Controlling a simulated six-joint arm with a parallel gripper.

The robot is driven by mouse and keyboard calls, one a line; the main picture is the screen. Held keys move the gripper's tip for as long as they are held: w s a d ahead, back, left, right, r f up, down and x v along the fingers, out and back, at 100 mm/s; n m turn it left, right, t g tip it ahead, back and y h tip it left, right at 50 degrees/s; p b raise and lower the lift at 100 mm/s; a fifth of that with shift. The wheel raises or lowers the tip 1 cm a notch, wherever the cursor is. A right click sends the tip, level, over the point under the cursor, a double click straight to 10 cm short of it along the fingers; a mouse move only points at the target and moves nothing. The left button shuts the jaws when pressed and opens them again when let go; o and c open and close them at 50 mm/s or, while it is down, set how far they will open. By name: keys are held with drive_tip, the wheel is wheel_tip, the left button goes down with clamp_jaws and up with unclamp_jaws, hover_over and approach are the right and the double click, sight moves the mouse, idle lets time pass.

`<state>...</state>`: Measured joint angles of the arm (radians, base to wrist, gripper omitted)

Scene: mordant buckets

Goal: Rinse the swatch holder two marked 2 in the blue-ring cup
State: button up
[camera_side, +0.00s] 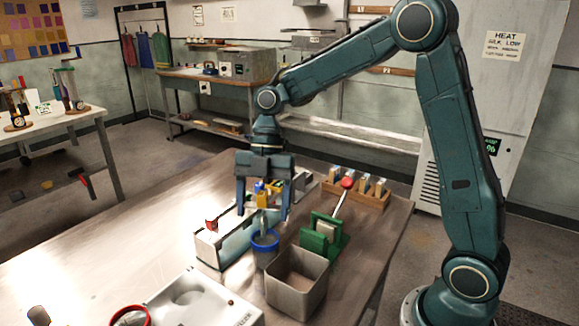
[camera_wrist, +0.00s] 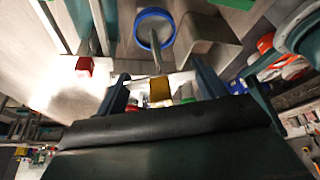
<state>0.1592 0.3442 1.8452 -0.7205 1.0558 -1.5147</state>
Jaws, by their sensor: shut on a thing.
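My gripper (camera_side: 262,206) points down over the table and is shut on a holder with a yellow grip (camera_side: 263,199); the grip also shows between the fingers in the wrist view (camera_wrist: 160,90). No number is readable on it. The blue-ring cup (camera_side: 265,241) stands on the table just below my gripper. In the wrist view the cup's blue ring (camera_wrist: 141,17) is at top centre, and a grey strip runs from the grip toward its opening. The strip's lower end overlaps the ring; I cannot tell how deep it reaches inside.
A long pale trough (camera_side: 208,250) with a red piece (camera_side: 211,225) is left of the cup. A square metal container (camera_side: 296,283) stands in front, a green stand (camera_side: 338,243) at right, and a wooden rack (camera_side: 372,203) behind. A white slab (camera_side: 205,308) lies nearer.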

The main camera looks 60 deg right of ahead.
drive_tip(key=shift+r, duration=1.3)
